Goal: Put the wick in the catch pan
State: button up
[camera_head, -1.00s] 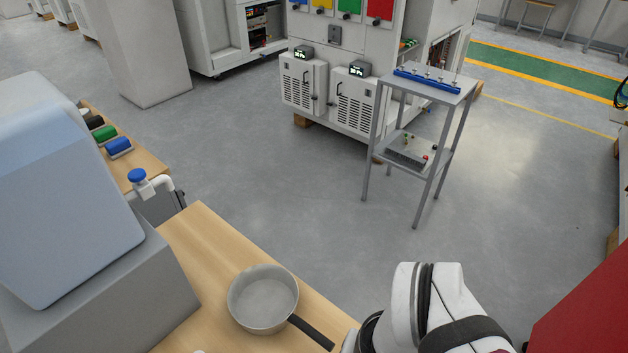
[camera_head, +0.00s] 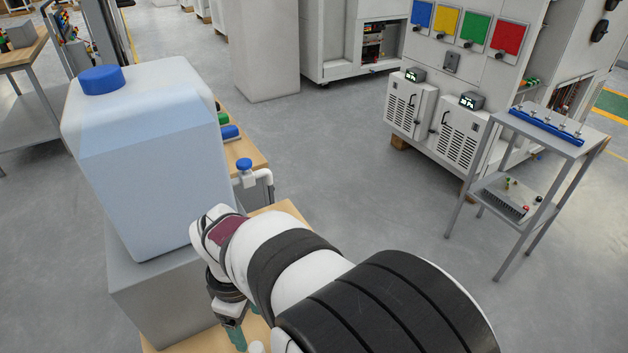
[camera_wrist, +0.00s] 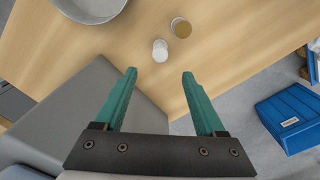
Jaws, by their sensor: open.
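My gripper (camera_wrist: 159,74) is open and empty, its two teal fingers reaching over the wooden table; a finger also shows at the bottom of the head view (camera_head: 237,338). A small white cylinder (camera_wrist: 160,50) stands just beyond the fingertips, between their lines. A second small cylinder with a brown top (camera_wrist: 181,27) stands close behind it, to the right. I cannot tell for certain which one is the wick. The metal pan (camera_wrist: 92,18), likely the catch pan, is partly visible at the top left of the wrist view. My arm hides it in the head view.
A large pale-blue container (camera_head: 150,160) with a blue cap stands on a grey block (camera_head: 165,300) beside my arm. A pipe with a blue knob (camera_head: 244,166) is behind it. In the wrist view a blue bin (camera_wrist: 292,115) is at the right. Bare table (camera_wrist: 240,35) lies right of the cylinders.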

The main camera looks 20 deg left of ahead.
notch_tip(320, 180, down, 14)
jog(key=shift+f, duration=0.2)
grip_shut()
